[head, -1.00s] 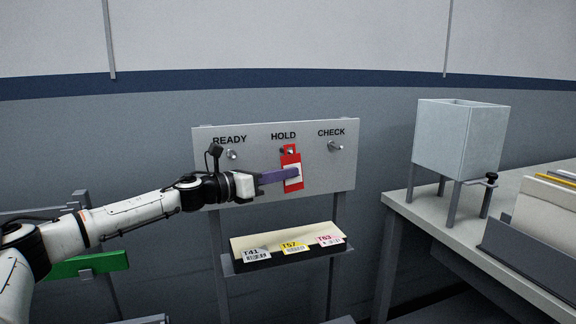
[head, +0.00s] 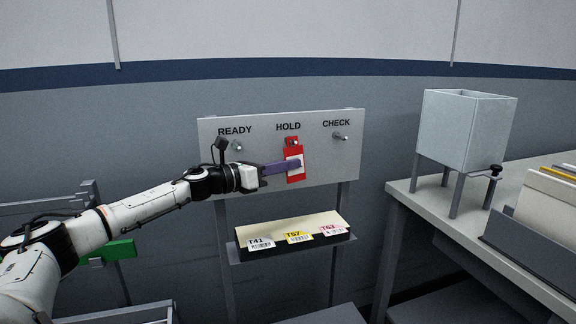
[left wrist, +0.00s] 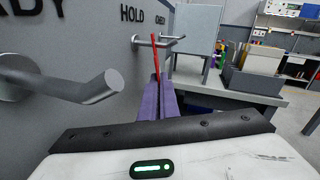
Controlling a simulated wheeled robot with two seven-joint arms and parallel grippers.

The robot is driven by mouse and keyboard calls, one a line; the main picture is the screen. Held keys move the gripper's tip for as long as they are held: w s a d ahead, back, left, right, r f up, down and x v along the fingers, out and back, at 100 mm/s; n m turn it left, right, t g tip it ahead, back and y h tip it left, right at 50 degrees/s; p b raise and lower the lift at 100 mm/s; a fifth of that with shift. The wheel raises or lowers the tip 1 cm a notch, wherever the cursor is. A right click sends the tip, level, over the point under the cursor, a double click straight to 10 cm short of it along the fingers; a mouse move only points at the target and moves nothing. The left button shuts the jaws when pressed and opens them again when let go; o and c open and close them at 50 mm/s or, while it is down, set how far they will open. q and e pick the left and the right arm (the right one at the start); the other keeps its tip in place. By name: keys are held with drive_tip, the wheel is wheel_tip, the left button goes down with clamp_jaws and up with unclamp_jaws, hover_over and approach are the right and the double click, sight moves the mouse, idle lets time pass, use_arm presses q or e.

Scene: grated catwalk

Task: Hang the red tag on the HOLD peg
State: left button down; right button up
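The red tag (head: 295,177), with a white label patch, hangs upright in front of the board under the word HOLD. The HOLD peg (head: 295,143) shows at the tag's upper end, and in the left wrist view the peg (left wrist: 174,38) shows on both sides of the tag (left wrist: 155,60). It looks to pass through the tag's top, though the hole itself is too small to be sure. My left gripper (head: 297,164) reaches in from the left, its purple fingers closed on the tag's middle. My right gripper is not in view.
The grey board (head: 218,170) also carries the empty READY peg (head: 238,146) and CHECK peg (head: 340,136). Below it, a shelf (head: 238,254) holds tags T41, T57 and T63. A table (head: 400,195) at right bears a grey hopper (head: 463,130) and a file holder (head: 520,243).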

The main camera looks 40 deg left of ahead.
use_arm(q)
drive_tip(key=c, duration=1.9)
unclamp_jaws()
drive_tip(key=shift+c, duration=0.2)
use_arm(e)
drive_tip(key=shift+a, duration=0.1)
use_arm(q)
drive_tip(key=shift+s, duration=0.1)
drive_tip(key=p+v, duration=0.2)
drive_tip(key=v, duration=0.8)
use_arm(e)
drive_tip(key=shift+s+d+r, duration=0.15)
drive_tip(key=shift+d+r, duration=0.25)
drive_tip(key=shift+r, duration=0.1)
use_arm(q)
drive_tip(key=shift+s, duration=0.2)
